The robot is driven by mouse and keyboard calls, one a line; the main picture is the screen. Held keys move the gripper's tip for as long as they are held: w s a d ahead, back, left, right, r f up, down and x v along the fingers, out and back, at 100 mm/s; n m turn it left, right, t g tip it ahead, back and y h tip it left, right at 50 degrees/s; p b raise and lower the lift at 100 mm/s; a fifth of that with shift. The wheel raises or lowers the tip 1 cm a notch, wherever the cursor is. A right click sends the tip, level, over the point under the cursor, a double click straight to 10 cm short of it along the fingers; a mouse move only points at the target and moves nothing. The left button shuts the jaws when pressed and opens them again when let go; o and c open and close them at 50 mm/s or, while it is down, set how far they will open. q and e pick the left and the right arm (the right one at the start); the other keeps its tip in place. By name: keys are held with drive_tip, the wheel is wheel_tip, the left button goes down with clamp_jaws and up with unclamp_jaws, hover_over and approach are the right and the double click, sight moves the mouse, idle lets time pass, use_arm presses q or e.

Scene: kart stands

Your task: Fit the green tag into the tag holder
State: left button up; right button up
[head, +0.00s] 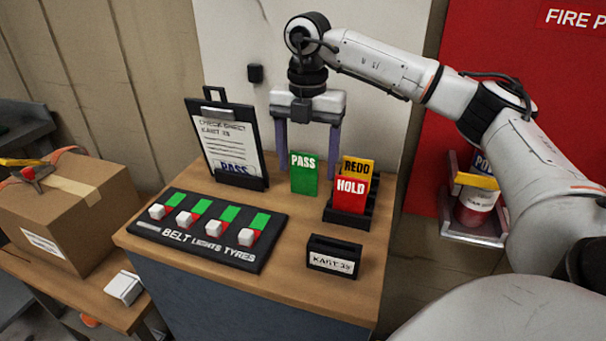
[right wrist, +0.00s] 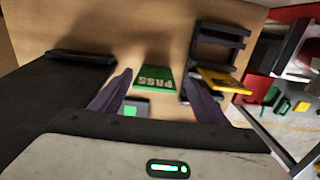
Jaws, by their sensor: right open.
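The green PASS tag (head: 304,181) stands upright toward the back of the wooden stand top, left of the tag rack. In the right wrist view the green tag (right wrist: 154,78) lies between my fingers. My right gripper (head: 307,152) is open above the tag, one finger to each side, pointing down; its fingers also show in the right wrist view (right wrist: 157,90). A small black holder (head: 335,245) labelled KART 39 sits at the front right; its top looks empty. I take it as the tag holder. My left gripper is not in view.
A black rack (head: 347,220) holds the red HOLD tag (head: 350,193) and the yellow REDO tag (head: 358,167). A clipboard (head: 228,147) stands at the back left. A switch panel (head: 207,230) lies at the front left. The wood before the green tag is clear.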

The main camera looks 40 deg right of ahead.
sight(304, 194)
drive_tip(key=f, duration=0.5)
drive_tip(key=shift+w+a, duration=0.1)
drive_tip(key=shift+w, duration=0.25)
drive_tip(key=c, duration=1.2)
drive_tip(key=shift+r, duration=0.1)
